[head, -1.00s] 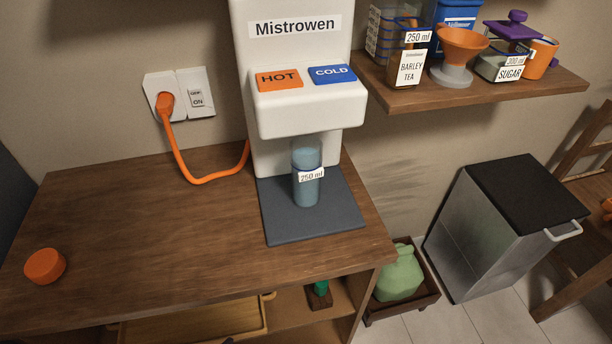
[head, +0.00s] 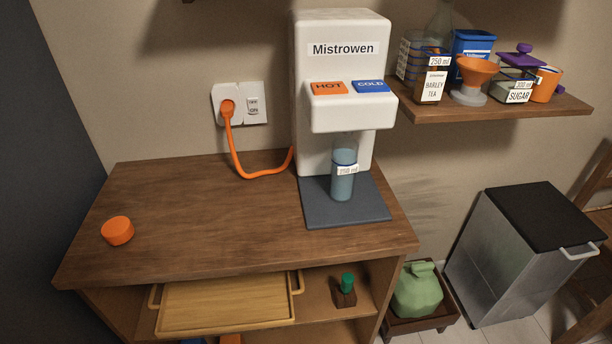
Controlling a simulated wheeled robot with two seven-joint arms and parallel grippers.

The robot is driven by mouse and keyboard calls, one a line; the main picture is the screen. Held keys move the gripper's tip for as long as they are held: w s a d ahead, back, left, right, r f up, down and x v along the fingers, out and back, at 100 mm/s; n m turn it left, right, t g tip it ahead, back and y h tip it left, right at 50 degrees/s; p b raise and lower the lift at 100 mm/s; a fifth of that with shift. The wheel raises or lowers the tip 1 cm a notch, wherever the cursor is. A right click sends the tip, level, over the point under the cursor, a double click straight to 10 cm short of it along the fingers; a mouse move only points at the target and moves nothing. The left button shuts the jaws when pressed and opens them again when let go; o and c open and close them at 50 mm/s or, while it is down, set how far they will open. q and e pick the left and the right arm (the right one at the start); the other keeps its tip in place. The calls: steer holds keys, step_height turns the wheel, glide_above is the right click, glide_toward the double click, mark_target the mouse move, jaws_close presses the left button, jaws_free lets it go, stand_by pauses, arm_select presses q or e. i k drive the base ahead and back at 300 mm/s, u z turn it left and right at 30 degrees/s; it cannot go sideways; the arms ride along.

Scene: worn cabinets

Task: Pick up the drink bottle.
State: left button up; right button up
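A clear bottle (head: 343,182) with a "250 ml" label and bluish contents stands upright on the dark drip mat (head: 322,211), under the spout of the white Mistrowen water dispenser (head: 340,56). Its top is close beneath the dispenser head and no cap shows on it. A round orange cap-like piece (head: 117,231) lies at the left of the wooden counter (head: 215,225). Neither of my grippers is in the head view.
An orange cord runs from the wall socket (head: 240,104) to the dispenser. A shelf (head: 500,108) with jars and a funnel is at the upper right. A tray (head: 225,304) and a green-capped item (head: 346,289) sit below the counter. The counter's middle is clear.

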mark_target(344, 166)
steer(key=u, duration=1.35)
steer(key=i, duration=0.8)
steer(key=z, duration=0.75)
